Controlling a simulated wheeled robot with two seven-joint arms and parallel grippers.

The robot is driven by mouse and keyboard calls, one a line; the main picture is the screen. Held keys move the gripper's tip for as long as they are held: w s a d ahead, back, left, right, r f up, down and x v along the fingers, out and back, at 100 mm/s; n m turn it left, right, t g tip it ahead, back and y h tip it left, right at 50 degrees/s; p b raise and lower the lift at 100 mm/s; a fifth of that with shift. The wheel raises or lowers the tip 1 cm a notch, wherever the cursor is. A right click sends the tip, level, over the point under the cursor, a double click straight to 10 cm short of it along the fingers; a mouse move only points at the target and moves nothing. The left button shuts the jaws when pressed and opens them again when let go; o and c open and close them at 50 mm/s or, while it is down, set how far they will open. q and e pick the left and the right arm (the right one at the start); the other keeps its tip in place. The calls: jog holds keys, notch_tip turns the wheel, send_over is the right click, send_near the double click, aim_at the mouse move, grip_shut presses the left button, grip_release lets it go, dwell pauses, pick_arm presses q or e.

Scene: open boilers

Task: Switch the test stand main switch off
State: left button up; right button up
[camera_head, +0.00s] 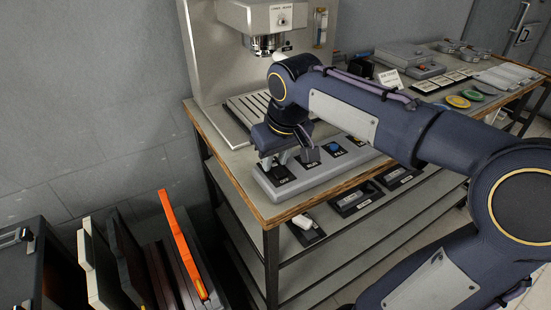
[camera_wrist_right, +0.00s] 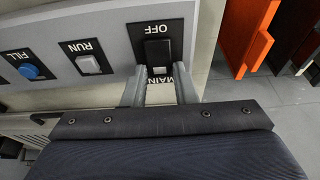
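The main switch (camera_wrist_right: 158,52) is a black rocker on the grey control panel (camera_wrist_right: 112,18), with OFF printed at one end and MAIN at the other. In the right wrist view my right gripper (camera_wrist_right: 160,72) has its two grey fingers apart, tips at the near end of the switch, one on each side, with nothing held. I cannot tell whether they touch it, or which way the rocker is set. In the head view my right gripper (camera_head: 276,161) points down at the left end of the control panel (camera_head: 312,177), partly hiding that end. My left gripper is not in view.
Beside the switch are a white RUN button (camera_wrist_right: 88,64) and a blue FILL button (camera_wrist_right: 30,71). The test stand (camera_head: 230,60) rises behind the panel on the workbench (camera_head: 262,209). An orange upright piece (camera_head: 183,245) stands at lower left.

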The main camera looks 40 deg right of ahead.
aim_at(281, 174)
jog(key=o, duration=0.4)
jog(key=shift+c, duration=0.2)
jog(key=shift+r, duration=0.1)
jog(key=p+v, duration=0.1)
jog(key=v, duration=0.6)
jog(key=shift+r, duration=0.35)
jog(key=shift+s, duration=0.15)
jog(key=s+a+f+t+y+p, duration=0.2)
jog(key=s+a+f+y+p, duration=0.2)
jog(key=s+a+f, duration=0.6)
jog(key=s+f+p, duration=0.1)
jog(key=s, duration=0.1)
jog(key=shift+s+a+m, duration=0.3)
jog(key=shift+s+a, duration=0.05)
jog(key=shift+a, duration=0.05)
